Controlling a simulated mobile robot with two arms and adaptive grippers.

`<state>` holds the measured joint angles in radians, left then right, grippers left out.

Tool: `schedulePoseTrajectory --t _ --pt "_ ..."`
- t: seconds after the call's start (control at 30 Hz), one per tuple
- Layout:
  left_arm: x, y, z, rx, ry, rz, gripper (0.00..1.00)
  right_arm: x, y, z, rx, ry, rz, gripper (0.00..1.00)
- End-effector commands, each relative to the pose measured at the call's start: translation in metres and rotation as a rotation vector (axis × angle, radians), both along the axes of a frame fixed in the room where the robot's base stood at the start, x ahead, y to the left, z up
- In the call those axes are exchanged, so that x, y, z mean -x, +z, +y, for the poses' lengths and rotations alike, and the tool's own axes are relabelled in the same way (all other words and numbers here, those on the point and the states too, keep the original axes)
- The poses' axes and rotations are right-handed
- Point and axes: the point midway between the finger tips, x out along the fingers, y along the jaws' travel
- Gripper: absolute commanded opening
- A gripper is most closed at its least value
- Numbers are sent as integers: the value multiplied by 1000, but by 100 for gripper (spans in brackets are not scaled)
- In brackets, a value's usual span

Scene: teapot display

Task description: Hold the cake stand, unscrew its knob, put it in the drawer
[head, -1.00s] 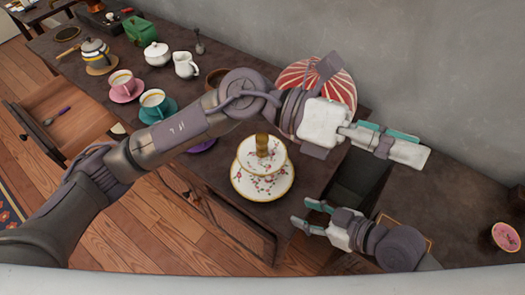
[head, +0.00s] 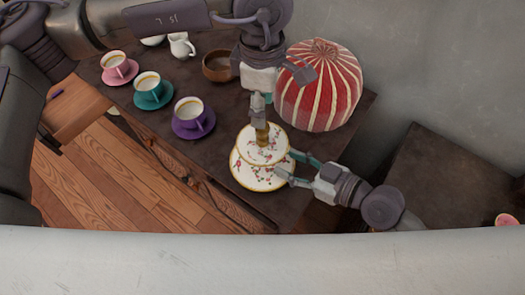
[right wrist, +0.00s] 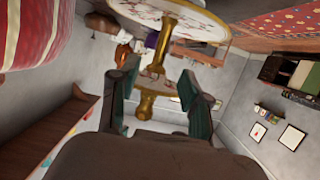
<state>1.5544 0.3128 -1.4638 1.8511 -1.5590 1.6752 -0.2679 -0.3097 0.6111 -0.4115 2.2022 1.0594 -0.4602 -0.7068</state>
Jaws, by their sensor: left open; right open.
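The two-tier cake stand (head: 250,178) has white floral plates with gold rims and stands upright near the table's front edge. Its gold knob (head: 262,138) rises from the top plate. My left gripper (head: 259,116) points down right over the knob; it is open, though its fingers are seen edge-on. My right gripper (head: 290,166) is open at the stand's right side, level with the gap between the plates. In the right wrist view, the gold stem (right wrist: 157,60) shows ahead, between the fingers, below a plate (right wrist: 200,22). The open drawer (head: 82,112) is at left, partly hidden by my arm.
A red-and-white striped dome (head: 320,90) stands behind the cake stand. A purple cup (head: 190,110), a teal cup (head: 149,86), a pink cup (head: 115,63) and a brown bowl (head: 217,66) stand to the left. A dark lower surface (head: 440,170) lies at right.

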Motion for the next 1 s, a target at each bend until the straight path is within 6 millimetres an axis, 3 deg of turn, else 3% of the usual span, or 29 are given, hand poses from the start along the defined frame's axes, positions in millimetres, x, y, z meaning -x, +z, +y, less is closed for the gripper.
schedulePoseTrajectory --t 0.4,0.87,1.0 --pt "0 0 -1 2 -1 1 51 -41 -21 56 -2 -1 2 47" --pt "0 0 -1 2 -1 1 51 -48 -26 67 1 0 1 47" --pt "0 0 -1 2 -1 1 51 -48 -25 66 1 0 1 29"
